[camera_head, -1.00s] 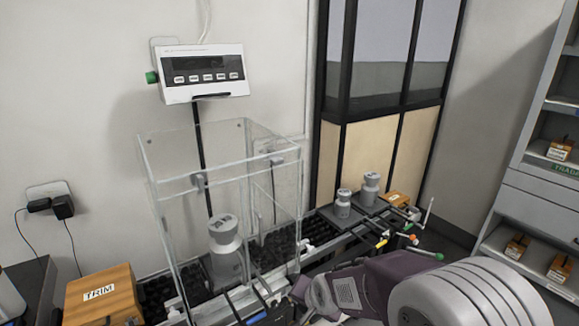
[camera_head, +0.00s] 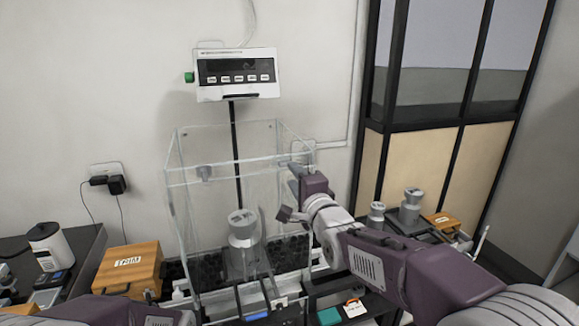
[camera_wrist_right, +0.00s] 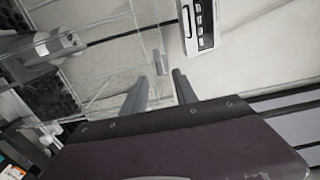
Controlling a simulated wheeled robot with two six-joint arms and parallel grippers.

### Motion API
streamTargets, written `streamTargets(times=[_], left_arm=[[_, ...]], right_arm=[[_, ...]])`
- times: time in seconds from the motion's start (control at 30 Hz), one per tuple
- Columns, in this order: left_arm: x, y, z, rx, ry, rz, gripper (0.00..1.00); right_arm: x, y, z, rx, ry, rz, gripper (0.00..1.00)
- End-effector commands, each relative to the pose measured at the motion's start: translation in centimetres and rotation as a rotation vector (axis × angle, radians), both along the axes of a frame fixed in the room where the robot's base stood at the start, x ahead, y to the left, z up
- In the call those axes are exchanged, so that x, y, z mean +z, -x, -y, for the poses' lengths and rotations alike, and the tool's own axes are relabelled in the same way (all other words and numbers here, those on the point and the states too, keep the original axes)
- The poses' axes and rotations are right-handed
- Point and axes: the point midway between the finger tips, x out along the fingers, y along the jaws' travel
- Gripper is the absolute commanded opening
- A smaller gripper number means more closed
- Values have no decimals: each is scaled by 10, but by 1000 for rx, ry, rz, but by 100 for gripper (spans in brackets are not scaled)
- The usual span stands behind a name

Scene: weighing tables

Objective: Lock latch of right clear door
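The clear weighing box (camera_head: 215,179) stands on the bench with a grey weight (camera_head: 243,240) inside. A small grey latch piece (camera_head: 205,173) sits high on its left part. The clear right door (camera_wrist_right: 115,60) fills much of the right wrist view, with a small grey latch piece (camera_wrist_right: 159,62) on it. My right gripper (camera_head: 287,196) is at the box's right side, its fingers apart and empty. In the right wrist view the fingers (camera_wrist_right: 160,88) point toward that latch piece, with no clear contact. The right latch is hidden in the head view. My left gripper is out of view.
More grey weights (camera_head: 411,205) and a small wooden box (camera_head: 441,222) stand right, behind my right arm.

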Motion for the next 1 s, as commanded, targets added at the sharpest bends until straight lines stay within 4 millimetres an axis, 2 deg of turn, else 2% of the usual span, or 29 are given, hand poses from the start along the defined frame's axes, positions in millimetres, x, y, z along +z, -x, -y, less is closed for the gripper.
streamTargets(times=[0.1,0.3,0.63,0.7,0.77,1.0], left_arm=[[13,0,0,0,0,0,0],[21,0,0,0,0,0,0],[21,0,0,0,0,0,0],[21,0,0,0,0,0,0],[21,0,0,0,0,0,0],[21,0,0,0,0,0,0]], right_arm=[[3,-25,-8,-1,1,-3,35],[2,-54,-17,-1,0,-1,35],[0,-59,-19,-1,1,-1,35],[0,-59,-19,-1,1,-1,15],[0,-59,-19,-1,1,-1,0],[0,-59,-19,0,6,1,0]])
